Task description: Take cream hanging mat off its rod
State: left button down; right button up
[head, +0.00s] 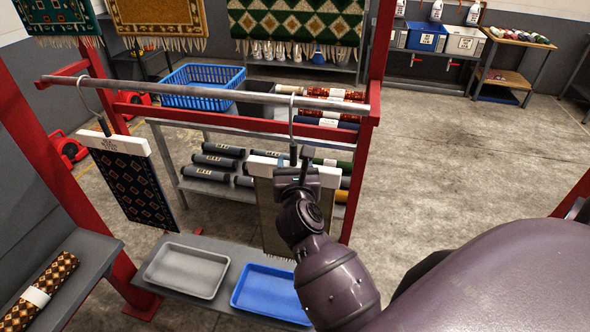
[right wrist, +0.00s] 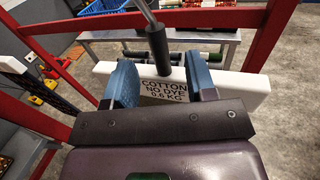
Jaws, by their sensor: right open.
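The cream hanging mat (head: 268,212), tan-looking with a pale fringe, hangs on the right of the rod (head: 215,92) from a metal hook and a white hanger bar. My right gripper (head: 300,168) is in front of the bar and covers part of the mat. In the right wrist view, my open right gripper (right wrist: 162,82) has its blue fingers apart on either side of the bar's label, reading "COTTON NO DYE 0.6 KG". The hook's black stem (right wrist: 158,52) rises between and beyond the fingers. Contact cannot be told. My left gripper is not in view.
A dark patterned mat (head: 130,185) hangs at the rod's left. Red posts (head: 362,140) flank the rod. Below are a grey tray (head: 187,270) and a blue tray (head: 270,295). A rack with rolled mats and a blue basket (head: 203,84) stands behind. The floor at right is clear.

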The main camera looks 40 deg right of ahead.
aim_at(294, 155)
jog(key=shift+p+x, duration=0.35)
jog(key=shift+x, duration=1.8)
grip_shut()
jog(key=shift+r, duration=0.2)
